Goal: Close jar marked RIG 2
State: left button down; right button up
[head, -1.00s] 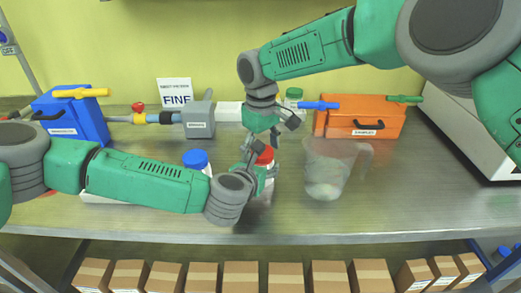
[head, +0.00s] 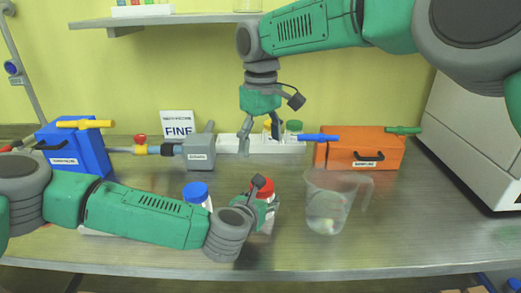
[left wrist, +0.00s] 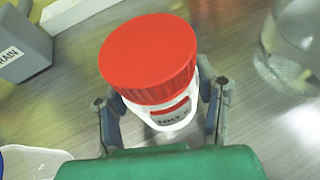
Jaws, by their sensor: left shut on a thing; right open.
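A white jar (head: 267,226) with a red lid (head: 262,187) stands in the middle of the bench. My left gripper (head: 262,204) is shut around the jar's body below the lid. In the left wrist view, the jar (left wrist: 172,122) sits between both fingers, with the red lid (left wrist: 148,58) on top. Its label is partly visible but too small to read surely. I cannot tell how tight the lid is. My right gripper (head: 262,138) is open and empty, above the jar and apart from the lid.
A clear beaker (head: 328,208) stands close right of the jar. A blue-lidded jar (head: 197,194) is at left, behind my left arm. Behind are a grey drain box (head: 199,152), a white rack (head: 229,143), an orange box (head: 360,150) and a blue box (head: 77,148).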

pick_arm(q)
jog(key=c, duration=0.5)
grip_release()
jog(key=shift+c, duration=0.2)
jog(key=v, duration=1.2)
jog(key=shift+f, duration=0.1)
